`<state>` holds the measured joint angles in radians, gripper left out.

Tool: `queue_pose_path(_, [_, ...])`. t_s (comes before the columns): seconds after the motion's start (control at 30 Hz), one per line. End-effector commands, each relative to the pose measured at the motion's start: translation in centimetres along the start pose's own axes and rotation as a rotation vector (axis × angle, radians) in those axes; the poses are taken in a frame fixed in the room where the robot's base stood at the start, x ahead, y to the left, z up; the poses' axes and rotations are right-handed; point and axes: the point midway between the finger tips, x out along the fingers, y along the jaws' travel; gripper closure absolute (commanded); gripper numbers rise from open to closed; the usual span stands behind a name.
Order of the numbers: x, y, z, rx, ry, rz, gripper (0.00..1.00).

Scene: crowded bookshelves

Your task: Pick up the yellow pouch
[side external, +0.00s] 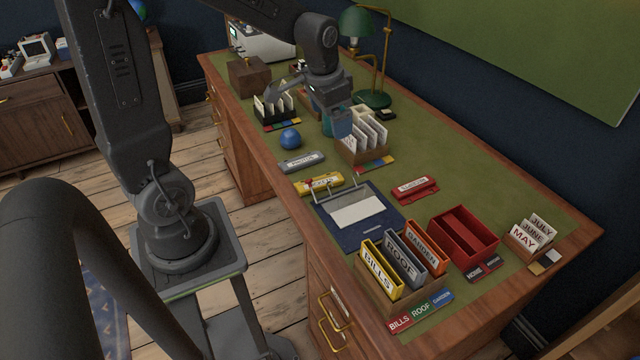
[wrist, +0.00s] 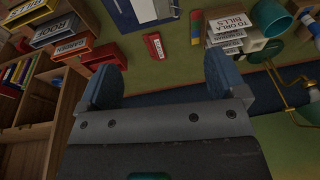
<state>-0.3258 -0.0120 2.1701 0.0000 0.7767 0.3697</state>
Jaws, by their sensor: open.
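The yellow pouch (side external: 318,184) lies flat on the green desk top near its front edge, with a pale label on it. It lies between a grey pouch and a dark blue folder in the side view. I do not make it out in the wrist view. My gripper (side external: 308,110) is above the desk, farther back than the pouch and apart from it. In the wrist view my gripper (wrist: 161,80) has its two blue fingers wide apart, with nothing between them.
A card holder (side external: 362,152) and a green lamp (side external: 357,25) stand near my gripper. Labelled boxes (side external: 405,258) crowd the desk's near end.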

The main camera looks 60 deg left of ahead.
Motion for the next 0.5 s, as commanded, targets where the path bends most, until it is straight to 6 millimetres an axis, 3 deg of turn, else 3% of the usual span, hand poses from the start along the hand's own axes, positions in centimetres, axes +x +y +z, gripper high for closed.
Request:
queue_pose_path(0.1, [4.7,-3.7,-0.9,0.004,-0.077,0.018,0.1])
queue_pose_path(0.3, [11.3,-8.2,-0.7,0.021,-0.159,0.056,0.1])
queue_pose_path(0.5, [14.4,-10.1,-0.1,0.03,-0.19,0.077,0.1])
